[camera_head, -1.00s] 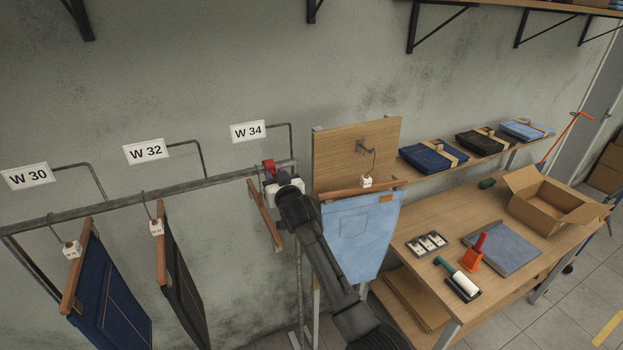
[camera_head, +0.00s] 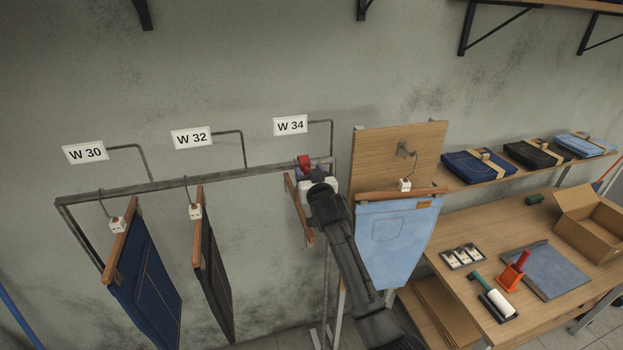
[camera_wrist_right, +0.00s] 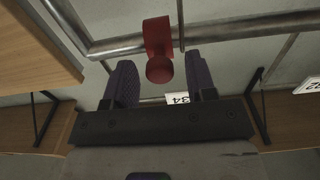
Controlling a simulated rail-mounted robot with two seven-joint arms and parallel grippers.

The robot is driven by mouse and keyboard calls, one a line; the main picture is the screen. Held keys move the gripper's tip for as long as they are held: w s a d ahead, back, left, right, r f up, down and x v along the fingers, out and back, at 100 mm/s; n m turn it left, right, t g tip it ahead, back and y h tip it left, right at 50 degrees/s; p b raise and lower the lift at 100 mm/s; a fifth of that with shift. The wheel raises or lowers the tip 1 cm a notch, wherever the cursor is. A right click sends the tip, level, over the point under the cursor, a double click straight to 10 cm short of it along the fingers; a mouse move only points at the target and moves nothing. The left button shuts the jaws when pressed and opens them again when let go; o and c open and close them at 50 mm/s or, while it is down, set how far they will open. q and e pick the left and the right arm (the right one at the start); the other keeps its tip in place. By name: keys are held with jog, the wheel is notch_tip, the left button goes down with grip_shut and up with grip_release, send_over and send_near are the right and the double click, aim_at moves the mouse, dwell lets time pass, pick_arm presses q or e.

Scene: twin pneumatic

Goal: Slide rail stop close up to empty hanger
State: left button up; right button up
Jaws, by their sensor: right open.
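The red rail stop (camera_head: 304,162) sits on the metal rail near its right end, under the W 34 sign; it also shows in the right wrist view (camera_wrist_right: 158,50). The empty wooden hanger (camera_head: 298,208) hangs just left of my right arm, partly hidden by it. My right gripper (camera_head: 311,174) is at the stop. In the right wrist view my right gripper (camera_wrist_right: 160,63) is open, with the stop's round red knob between its dark fingertips and a visible gap on both sides. My left gripper is not in view.
Dark blue jeans (camera_head: 144,285) and black jeans (camera_head: 214,275) hang further left on the rail (camera_head: 240,173). Light blue jeans (camera_head: 396,240) hang on a wooden board (camera_head: 385,150) to the right. A worktable (camera_head: 450,290) with tools and a cardboard box (camera_head: 590,222) stands beyond.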

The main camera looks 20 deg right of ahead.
jog(key=s+a+b, duration=0.1)
jog(key=s+b, duration=0.2)
jog(key=s, duration=1)
jog(key=shift+s+a, duration=0.35)
jog(key=shift+a, duration=0.05)
jog(key=shift+f, duration=0.1)
jog(key=s+a+n+g+y, duration=0.15)
jog(key=s+g, duration=0.25)
jog(key=s, duration=0.5)
jog(key=s+a+f+g+p, duration=0.1)
jog(key=s+f+g+p, duration=0.1)
jog(key=s+f, duration=0.6)
jog(key=s+a+f+n+g+p, duration=0.1)
jog(key=s+f+g, duration=0.3)
jog(key=s+f, duration=0.5)
jog(key=s+a+f+n+g+p, duration=0.1)
jog(key=s+f+g+p, duration=0.3)
jog(key=s+f, duration=0.5)
jog(key=s+y, duration=0.1)
jog(key=s, duration=0.8)
jog(key=shift+s+f, duration=0.15)
jog(key=shift+s, duration=0.2)
